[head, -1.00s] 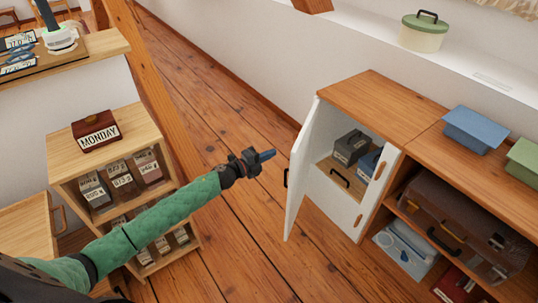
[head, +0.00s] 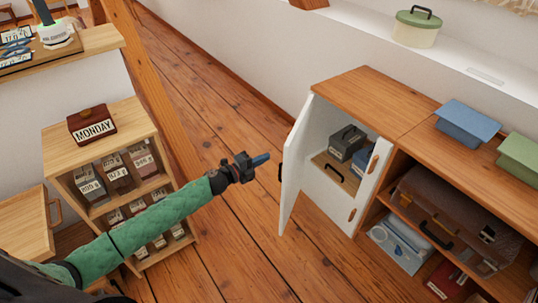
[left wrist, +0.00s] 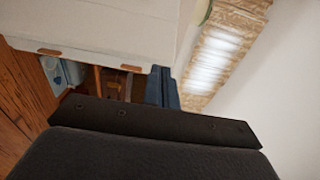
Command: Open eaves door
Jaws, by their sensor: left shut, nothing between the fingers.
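Inside the cabinet are a dark grey box (head: 347,143) and a blue box (head: 366,158). My left gripper (head: 262,160) is shut and empty, just left of the door and apart from it. In the left wrist view its blue fingers (left wrist: 164,87) show in front of a pale surface. My right gripper is not in view.
Open shelves with a brown case (head: 455,215) adjoin the cabinet on the right. Bare plank floor (head: 235,255) lies between them.

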